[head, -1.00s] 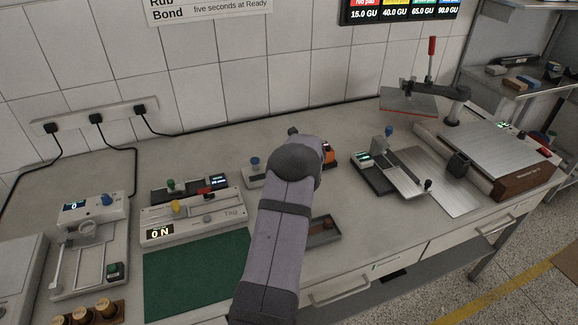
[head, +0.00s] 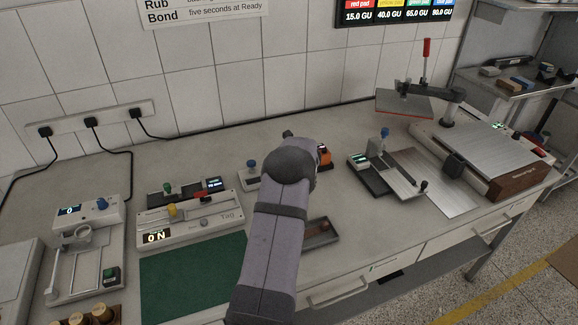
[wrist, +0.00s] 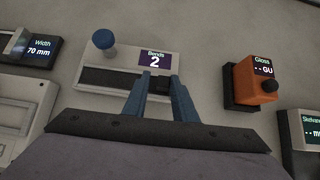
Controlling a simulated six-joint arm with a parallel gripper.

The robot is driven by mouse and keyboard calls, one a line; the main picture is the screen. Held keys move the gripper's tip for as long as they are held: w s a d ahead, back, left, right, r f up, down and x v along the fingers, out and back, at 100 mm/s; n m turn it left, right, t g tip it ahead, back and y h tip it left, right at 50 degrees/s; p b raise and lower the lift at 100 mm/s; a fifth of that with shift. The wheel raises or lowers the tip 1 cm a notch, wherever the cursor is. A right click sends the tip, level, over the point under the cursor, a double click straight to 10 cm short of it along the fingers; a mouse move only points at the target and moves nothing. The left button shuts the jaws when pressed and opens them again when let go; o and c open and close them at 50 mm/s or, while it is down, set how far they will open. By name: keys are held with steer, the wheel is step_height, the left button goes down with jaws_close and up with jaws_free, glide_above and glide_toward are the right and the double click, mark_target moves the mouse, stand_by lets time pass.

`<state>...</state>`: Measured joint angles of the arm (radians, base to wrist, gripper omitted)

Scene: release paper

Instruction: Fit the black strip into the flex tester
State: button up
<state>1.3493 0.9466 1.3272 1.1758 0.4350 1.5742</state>
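The flex tester (wrist: 122,60) is a pale box with a blue knob and a display reading "Bends 2". It lies under my gripper in the wrist view, and part of it shows left of my arm in the head view (head: 248,180). A dark band (wrist: 105,80) runs along its front; I cannot tell whether this is the black strip or a slot. A dark block sits at its right end, beside the right finger. My gripper (wrist: 158,78) has its two blue fingers apart over the tester, with nothing clearly held between them. In the head view my arm hides the fingers.
An orange gloss meter (wrist: 252,82) stands to the right of the tester. The width device (wrist: 30,48) stands to its left.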

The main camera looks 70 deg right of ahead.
steer(key=b+v, duration=0.2)
steer(key=v, duration=1)
steer(key=shift+s, duration=0.25)
steer(key=shift+d+r, duration=0.1)
steer(key=shift+d, duration=0.05)
